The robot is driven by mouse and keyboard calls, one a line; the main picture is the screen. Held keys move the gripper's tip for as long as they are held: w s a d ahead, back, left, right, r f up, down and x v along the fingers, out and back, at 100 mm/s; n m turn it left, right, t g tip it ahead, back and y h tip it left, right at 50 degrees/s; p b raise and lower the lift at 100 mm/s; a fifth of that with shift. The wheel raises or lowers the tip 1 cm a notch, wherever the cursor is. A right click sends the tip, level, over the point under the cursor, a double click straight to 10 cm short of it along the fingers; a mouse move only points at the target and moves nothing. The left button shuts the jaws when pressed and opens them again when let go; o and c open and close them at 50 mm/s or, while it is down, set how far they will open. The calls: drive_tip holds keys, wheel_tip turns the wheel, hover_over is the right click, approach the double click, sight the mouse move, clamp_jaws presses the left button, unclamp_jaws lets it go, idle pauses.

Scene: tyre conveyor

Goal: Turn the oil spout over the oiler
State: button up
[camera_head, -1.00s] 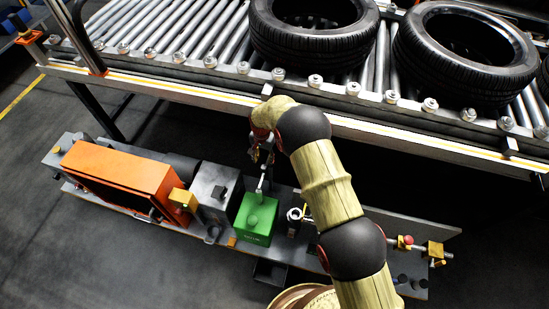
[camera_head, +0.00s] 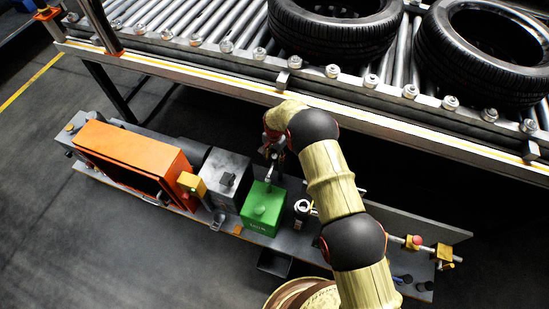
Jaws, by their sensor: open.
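I cannot tell whether the fingers touch the grey piece.
An orange cabinet (camera_head: 132,160) and a grey block (camera_head: 226,172) with a yellow box (camera_head: 190,184) stand left of the green box.

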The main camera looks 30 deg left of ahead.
drive_tip(key=c, duration=0.4)
drive_tip(key=c, duration=0.7)
clamp_jaws()
